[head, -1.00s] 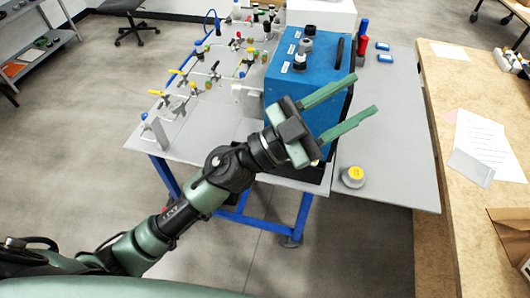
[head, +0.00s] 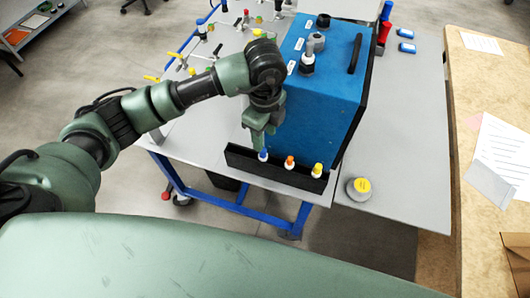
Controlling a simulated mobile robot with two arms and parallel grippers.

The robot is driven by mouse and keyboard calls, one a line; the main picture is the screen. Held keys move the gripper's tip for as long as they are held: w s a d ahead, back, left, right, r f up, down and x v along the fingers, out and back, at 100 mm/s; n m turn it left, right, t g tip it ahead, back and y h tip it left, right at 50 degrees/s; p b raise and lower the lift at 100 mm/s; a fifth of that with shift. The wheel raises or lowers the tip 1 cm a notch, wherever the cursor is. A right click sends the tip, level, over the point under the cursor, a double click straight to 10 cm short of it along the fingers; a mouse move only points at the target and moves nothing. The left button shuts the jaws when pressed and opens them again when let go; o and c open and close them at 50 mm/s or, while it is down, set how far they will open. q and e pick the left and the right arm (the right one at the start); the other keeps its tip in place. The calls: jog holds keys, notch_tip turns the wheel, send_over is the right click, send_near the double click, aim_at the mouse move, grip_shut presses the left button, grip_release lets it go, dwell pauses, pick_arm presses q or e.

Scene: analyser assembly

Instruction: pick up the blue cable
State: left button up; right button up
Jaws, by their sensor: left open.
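A blue-tipped white plug (head: 264,155) stands upright at the left end of a black rack (head: 228,158) at the front foot of the blue analyser (head: 325,85). It may be the end of the blue cable; no length of cable shows from it. My left gripper (head: 260,142) points down right over this plug, with its fingers open. The fingers overlap in this view, and I cannot tell whether they touch the plug or surround it. My right gripper is not in view.
An orange-tipped plug (head: 289,163) and a yellow-tipped plug (head: 317,170) stand in the same rack, to the right. A yellow-topped round weight or jar (head: 359,188) sits on the grey table (head: 412,150). Valves and tubing stand behind my left arm. A wooden bench (head: 480,90) is at right.

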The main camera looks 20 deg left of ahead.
aim_at(263, 161)
pick_arm(q)
notch_tip(263, 161, down, 2)
jog(key=shift+a+f+p, duration=0.1)
jog(key=shift+p, duration=0.35)
jog(key=f, duration=0.1)
jog(key=f+p, duration=0.1)
jog(key=f, duration=0.1)
jog(key=f+p, duration=0.1)
jog(key=shift+s+f, duration=0.15)
jog(key=shift+s, duration=0.1)
jog(key=shift+f, duration=0.15)
jog(key=shift+w, duration=0.1)
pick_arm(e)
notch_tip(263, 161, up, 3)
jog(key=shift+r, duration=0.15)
pick_arm(q)
grip_shut()
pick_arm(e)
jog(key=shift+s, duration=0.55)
